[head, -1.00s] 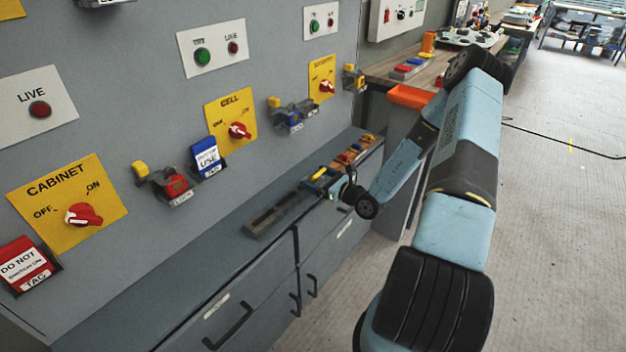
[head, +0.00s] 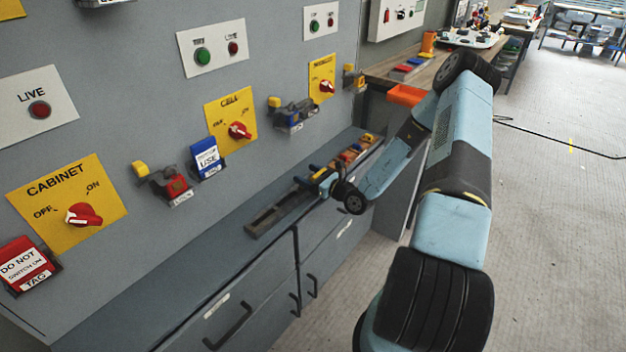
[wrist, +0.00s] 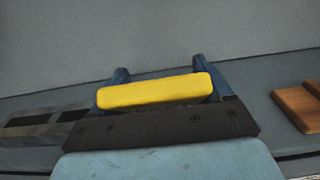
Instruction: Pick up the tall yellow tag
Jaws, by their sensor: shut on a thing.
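The tall yellow tag (wrist: 155,91) lies across between my fingers in the wrist view, seen as a yellow bar with rounded ends. My gripper (wrist: 162,76) is shut on it, with a dark blue finger behind each side. In the head view my gripper (head: 311,181) is low over the long tray (head: 262,222) on the grey cabinet ledge, and the tag is small and mostly hidden by the gripper. I cannot tell whether the tag is clear of the tray.
The wall panel behind carries a blue tag (head: 206,158), a red tag (head: 24,264), a padlock (head: 176,187) and switches. The ledge to the left of the tray is clear.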

